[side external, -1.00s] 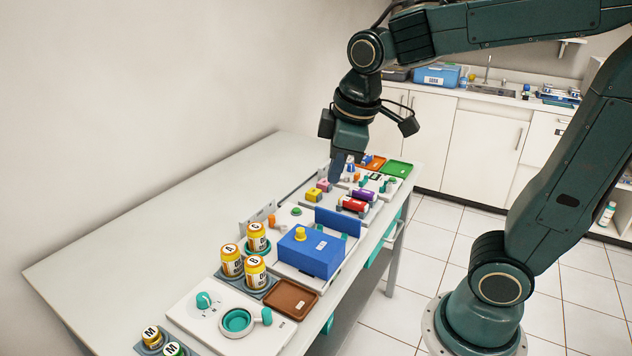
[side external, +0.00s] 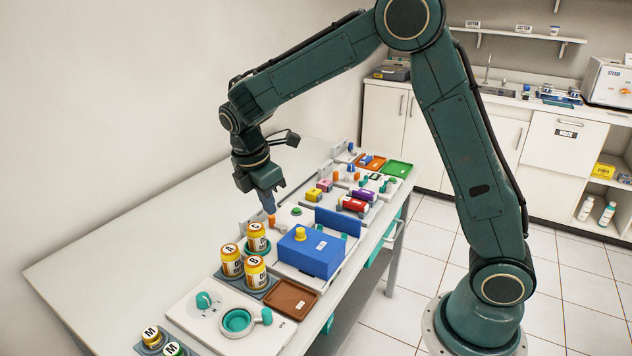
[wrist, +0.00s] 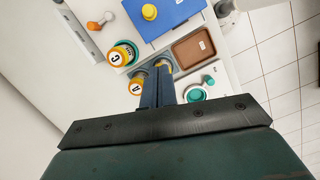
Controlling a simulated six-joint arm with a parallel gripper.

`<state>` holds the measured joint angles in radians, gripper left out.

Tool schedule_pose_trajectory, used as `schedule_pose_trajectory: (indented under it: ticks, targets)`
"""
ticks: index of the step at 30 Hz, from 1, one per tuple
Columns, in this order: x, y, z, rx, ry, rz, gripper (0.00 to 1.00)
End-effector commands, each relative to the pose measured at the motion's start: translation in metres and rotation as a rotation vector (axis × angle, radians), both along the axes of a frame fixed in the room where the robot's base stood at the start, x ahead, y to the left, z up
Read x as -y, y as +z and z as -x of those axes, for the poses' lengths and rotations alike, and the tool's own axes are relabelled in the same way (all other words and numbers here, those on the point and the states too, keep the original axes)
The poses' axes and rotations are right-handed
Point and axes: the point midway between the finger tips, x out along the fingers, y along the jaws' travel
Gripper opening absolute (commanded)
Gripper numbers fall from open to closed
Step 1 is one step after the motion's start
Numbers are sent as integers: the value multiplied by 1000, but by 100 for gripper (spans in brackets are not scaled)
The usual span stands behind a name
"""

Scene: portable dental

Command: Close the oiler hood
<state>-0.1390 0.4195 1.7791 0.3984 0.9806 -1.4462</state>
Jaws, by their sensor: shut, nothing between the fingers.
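My gripper (side external: 269,209) is shut and empty, pointing down above the orange knob beside the bottles. In the wrist view its fingers (wrist: 157,90) are together and partly hide the bottles. A blue box (side external: 310,251) with a yellow knob (side external: 300,234) sits on a white base, right of my gripper. A blue upright panel (side external: 338,221) stands behind it. I cannot tell which blue part is the oiler hood. The blue box also shows at the top of the wrist view (wrist: 172,12), with its yellow knob (wrist: 149,12).
Yellow bottles marked A (side external: 231,261), B (side external: 255,272) and C (side external: 257,238) stand close in front of my gripper. A brown tray (side external: 291,298) and a teal cup (side external: 236,321) lie nearer. Coloured parts crowd the far end. The table's left side is clear.

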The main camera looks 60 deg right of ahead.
Motion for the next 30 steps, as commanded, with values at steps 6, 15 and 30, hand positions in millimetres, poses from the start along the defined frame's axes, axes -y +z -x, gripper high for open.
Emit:
schedule_pose_trajectory:
  ticks: [6, 15, 30]
  targets:
    - [-1, -13, -7, -33, 49, 8, 0]
    - [0, -16, -7, -34, 51, 9, 0]
    - [13, -70, -3, -37, 49, 8, 0]
